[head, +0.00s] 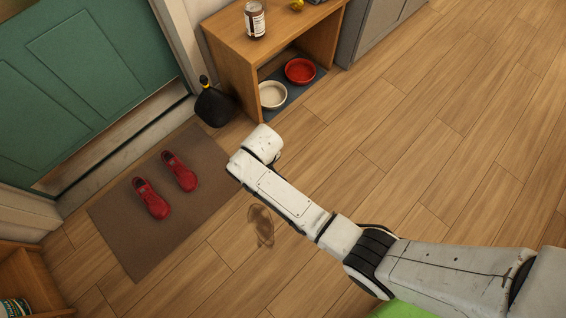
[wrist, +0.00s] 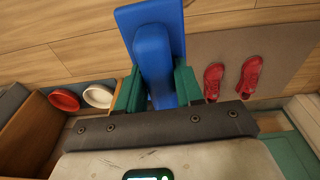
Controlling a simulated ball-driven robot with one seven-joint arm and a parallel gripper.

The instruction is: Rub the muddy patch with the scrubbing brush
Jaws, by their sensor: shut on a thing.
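The muddy patch (head: 261,225) is a brown smear on the wooden floor, just right of the doormat in the head view. My gripper (wrist: 158,88) has green fingers and is shut on the blue scrubbing brush (wrist: 148,22) in the wrist view. The brush extends away from the fingers, with its wide blue part at the top of the picture. In the head view my arm hides the gripper and brush; the arm's end is above and left of the patch. The patch does not show in the wrist view, and I cannot tell whether the brush touches the floor.
A brown doormat (head: 120,215) with red shoes (head: 151,198) lies before the green door (head: 85,75). A wooden shelf unit (head: 230,65) holds a jar (head: 255,20) on top and bowls (head: 300,71) below. A black container (head: 215,105) stands beside it. The floor at right is clear.

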